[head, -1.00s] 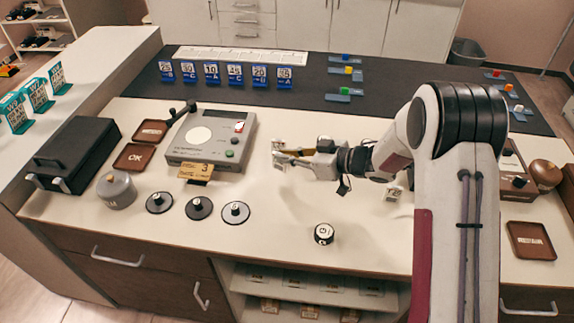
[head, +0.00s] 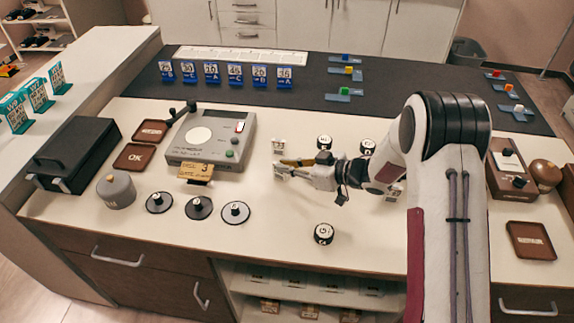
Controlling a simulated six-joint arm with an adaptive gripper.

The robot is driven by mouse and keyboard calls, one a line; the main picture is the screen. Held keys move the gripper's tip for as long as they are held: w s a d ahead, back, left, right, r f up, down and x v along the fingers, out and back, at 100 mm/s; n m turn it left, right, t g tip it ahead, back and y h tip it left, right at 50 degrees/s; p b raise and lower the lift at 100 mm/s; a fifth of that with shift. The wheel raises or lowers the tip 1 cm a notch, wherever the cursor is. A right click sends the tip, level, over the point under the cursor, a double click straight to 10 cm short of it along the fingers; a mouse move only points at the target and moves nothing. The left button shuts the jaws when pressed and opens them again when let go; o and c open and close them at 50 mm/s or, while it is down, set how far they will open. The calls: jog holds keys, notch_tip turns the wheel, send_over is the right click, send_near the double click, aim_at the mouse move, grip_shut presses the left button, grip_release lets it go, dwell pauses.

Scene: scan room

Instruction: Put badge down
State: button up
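My gripper (head: 283,170) reaches left over the middle of the counter, right of the grey reader box. A thin tan strip (head: 298,162) shows along its upper side; it may be the badge seen edge-on or part of a finger. The fingers are too small to tell whether they are open or shut. No other clear badge shows.
Black-and-white round pieces (head: 324,142) stand behind and in front (head: 323,234). Brown trays (head: 135,156) lie left, another brown tray (head: 531,240) right. The counter around the front round piece is clear.

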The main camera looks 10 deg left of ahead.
jog(key=o, duration=0.4)
jog(key=shift+r, duration=0.15)
jog(key=v, duration=1.2)
dwell(0.8)
